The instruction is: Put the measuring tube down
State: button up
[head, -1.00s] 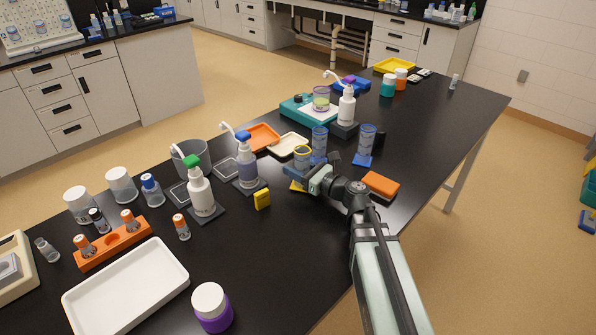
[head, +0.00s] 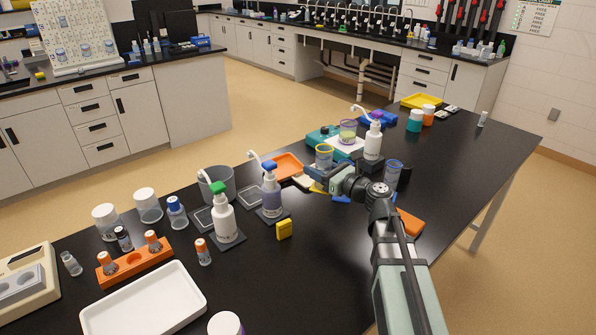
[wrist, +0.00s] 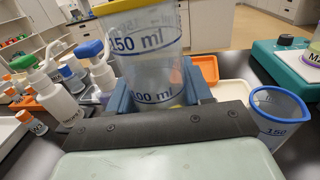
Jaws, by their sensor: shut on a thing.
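A clear measuring tube with a yellow rim (head: 325,158) is held upright in my gripper (head: 325,174). In the wrist view the same tube (wrist: 148,48) stands between the blue fingers of my gripper (wrist: 160,96), with its 150 ml and 100 ml marks facing me. Its yellow foot (head: 318,188) shows below the fingers in the head view. The tube appears to be above the black bench; the exact gap is hard to tell. A blue-rimmed tube (head: 393,172) stands to the right, also seen in the wrist view (wrist: 279,112).
The black bench (head: 330,265) is clear toward the front. A blue-topped bottle (head: 271,192), a green-topped bottle (head: 222,217) and a yellow block (head: 284,230) stand left of my gripper. An orange tray (head: 287,163) lies behind. An orange box (head: 410,222) is beside my arm.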

jog(key=w+a, duration=0.6)
jog(key=w, duration=0.5)
jog(key=m+t+h, duration=0.1)
jog(key=t, duration=0.1)
send_over(280, 167)
jog(key=shift+f, duration=3.85)
jog(key=shift+f, duration=0.35)
jog(key=o, duration=1)
jog(key=shift+r, duration=0.15)
jog(key=shift+r, duration=0.2)
jog(key=v, duration=1.2)
jog(key=shift+r, duration=0.3)
